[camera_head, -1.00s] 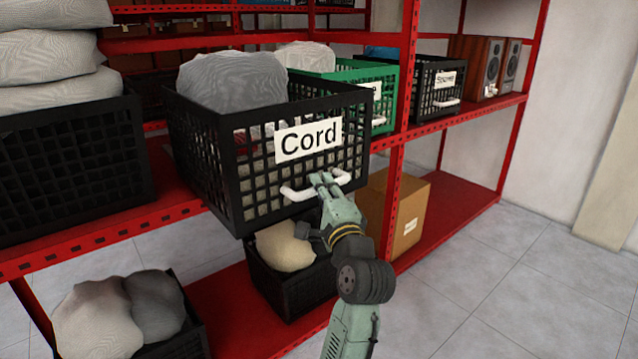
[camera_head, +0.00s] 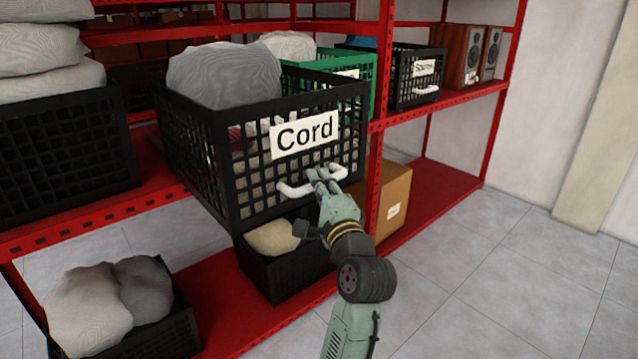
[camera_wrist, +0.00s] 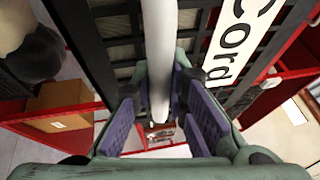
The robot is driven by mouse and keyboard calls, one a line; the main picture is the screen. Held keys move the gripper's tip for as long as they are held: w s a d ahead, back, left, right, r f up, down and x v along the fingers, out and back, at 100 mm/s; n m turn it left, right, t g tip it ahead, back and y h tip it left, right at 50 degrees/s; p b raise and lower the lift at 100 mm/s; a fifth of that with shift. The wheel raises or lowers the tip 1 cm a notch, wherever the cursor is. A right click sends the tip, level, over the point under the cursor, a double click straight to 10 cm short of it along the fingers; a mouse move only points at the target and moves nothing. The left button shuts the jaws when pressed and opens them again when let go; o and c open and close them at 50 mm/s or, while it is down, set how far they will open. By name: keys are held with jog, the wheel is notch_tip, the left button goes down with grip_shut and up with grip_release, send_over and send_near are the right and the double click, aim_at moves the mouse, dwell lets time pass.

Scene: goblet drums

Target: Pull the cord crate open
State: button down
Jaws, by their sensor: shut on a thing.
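The black cord crate (camera_head: 262,160) with its white "Cord" label (camera_head: 303,134) sticks out past the front edge of the red shelf. A large grey sack (camera_head: 225,75) sits in it. A white handle (camera_head: 297,190) is on its front below the label. My gripper (camera_head: 322,177) is shut on the right part of this handle. In the wrist view the white handle (camera_wrist: 159,60) runs between my purple-padded fingers (camera_wrist: 160,110), and the label (camera_wrist: 240,40) shows at the right. The crate's rear part is hidden.
Below, a black crate with a tan sack (camera_head: 273,238) and a cardboard box (camera_head: 392,208) stand on the lower shelf. Green (camera_head: 362,98) and black (camera_head: 405,92) crates stand farther along. Open tiled floor (camera_head: 500,275) lies at the right.

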jog(key=c, duration=1.6)
grip_release()
jog(key=shift+o, duration=0.2)
jog(key=v, duration=1.2)
jog(key=shift+d, duration=0.1)
